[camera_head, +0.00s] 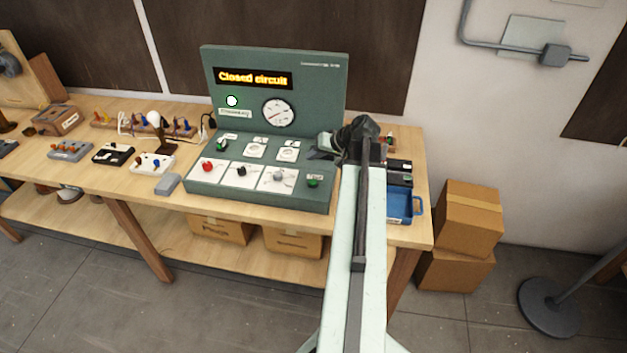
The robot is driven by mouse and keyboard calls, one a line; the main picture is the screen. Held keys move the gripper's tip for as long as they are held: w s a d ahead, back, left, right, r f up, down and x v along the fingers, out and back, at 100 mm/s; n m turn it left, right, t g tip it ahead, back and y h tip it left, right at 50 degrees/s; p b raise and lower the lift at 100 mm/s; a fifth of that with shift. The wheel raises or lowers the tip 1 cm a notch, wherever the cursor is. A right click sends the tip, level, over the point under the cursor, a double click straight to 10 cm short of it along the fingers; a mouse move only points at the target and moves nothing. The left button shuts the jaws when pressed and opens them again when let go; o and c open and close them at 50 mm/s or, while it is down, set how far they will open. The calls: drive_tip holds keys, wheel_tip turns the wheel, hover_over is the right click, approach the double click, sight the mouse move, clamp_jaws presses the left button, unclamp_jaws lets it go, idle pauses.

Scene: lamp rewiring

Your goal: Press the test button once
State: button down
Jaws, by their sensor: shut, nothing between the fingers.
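The green test console (262,187) stands on the wooden bench, with a lit display (252,78) reading "Closed circuit". A green button (313,182) is at the right end of its front row, and another green control (221,145) is at the left of the row behind. The labels are too small to tell which is the test button. My gripper (318,148) is shut and empty, over the right side of the console, above and behind the right green button. I cannot tell whether it touches the console.
A red control (208,167), a black one (241,171) and a grey one (278,176) share the front row. A gauge (278,112) is on the upright panel. A blue tray (399,205) lies right of my arm. Several wired blocks and a small lamp (154,118) stand left.

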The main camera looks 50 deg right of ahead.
sight(315, 182)
drive_tip(key=shift+s+d+r, duration=0.1)
drive_tip(key=shift+s+d, duration=0.1)
drive_tip(key=shift+d, duration=0.2)
wheel_tip(315, 182, down, 9)
drive_tip(key=b, duration=0.9)
drive_tip(key=shift+r, duration=0.1)
idle(1.3)
drive_tip(key=shift+f+b, duration=0.3)
drive_tip(key=shift+f, duration=0.1)
